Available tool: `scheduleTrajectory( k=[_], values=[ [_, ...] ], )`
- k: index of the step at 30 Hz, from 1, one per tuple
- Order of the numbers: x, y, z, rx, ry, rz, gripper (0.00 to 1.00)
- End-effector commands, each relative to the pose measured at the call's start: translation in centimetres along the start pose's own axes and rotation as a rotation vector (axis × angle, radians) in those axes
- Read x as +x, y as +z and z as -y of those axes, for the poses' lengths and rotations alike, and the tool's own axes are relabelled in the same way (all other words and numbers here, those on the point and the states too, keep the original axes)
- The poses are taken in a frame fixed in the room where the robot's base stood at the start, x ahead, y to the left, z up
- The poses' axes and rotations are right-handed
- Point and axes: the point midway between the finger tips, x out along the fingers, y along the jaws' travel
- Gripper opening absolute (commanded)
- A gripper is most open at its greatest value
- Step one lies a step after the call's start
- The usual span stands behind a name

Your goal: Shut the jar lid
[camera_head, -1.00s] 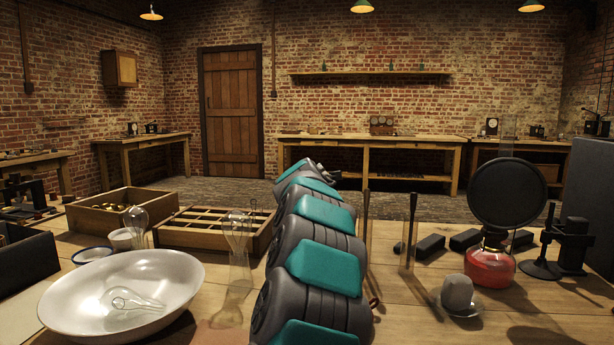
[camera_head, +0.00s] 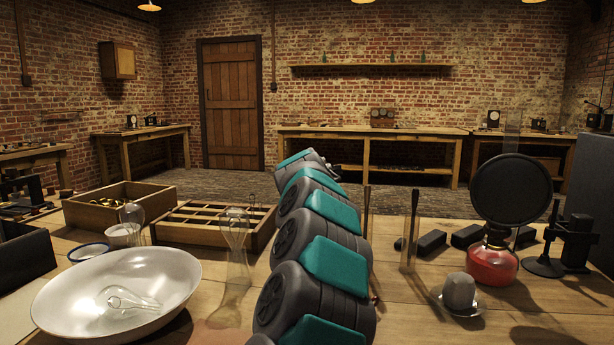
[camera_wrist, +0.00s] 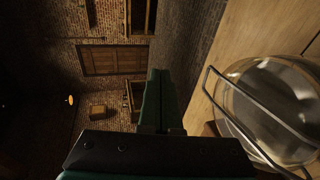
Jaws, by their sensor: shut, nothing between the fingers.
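A clear glass jar (camera_wrist: 285,105) lies at the right of the wrist view, partly cut off by the frame edge. A metal wire loop (camera_wrist: 245,128) crosses in front of it. I cannot tell from this view how the jar's lid sits. My gripper (camera_wrist: 159,75) shows in the wrist view as green fingers pressed together, empty, to the left of the jar and wire, apart from them in the picture. In the head view my arm hides the gripper, and I cannot make out the jar there.
A white bowl (camera_head: 70,300) holding a glass bulb stands at the left. A wooden divided tray (camera_head: 180,235) and an open wooden box (camera_head: 90,213) lie behind it. On the right stand a red-based lamp (camera_head: 491,267), a dark disc (camera_head: 510,192), a small grey cup (camera_head: 459,291) and dark blocks.

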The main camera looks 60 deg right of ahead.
Motion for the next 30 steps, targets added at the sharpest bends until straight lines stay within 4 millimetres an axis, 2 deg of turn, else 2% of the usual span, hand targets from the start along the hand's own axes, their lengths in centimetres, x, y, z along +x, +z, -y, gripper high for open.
scheduleTrajectory(
  k=[16,30],
  values=[
    [-0.5,0.1,0.0,0.001,0.001,0.0,0.0],
    [-6.3,0.1,0.0,0.0,0.002,0.001,0.0]
  ],
)
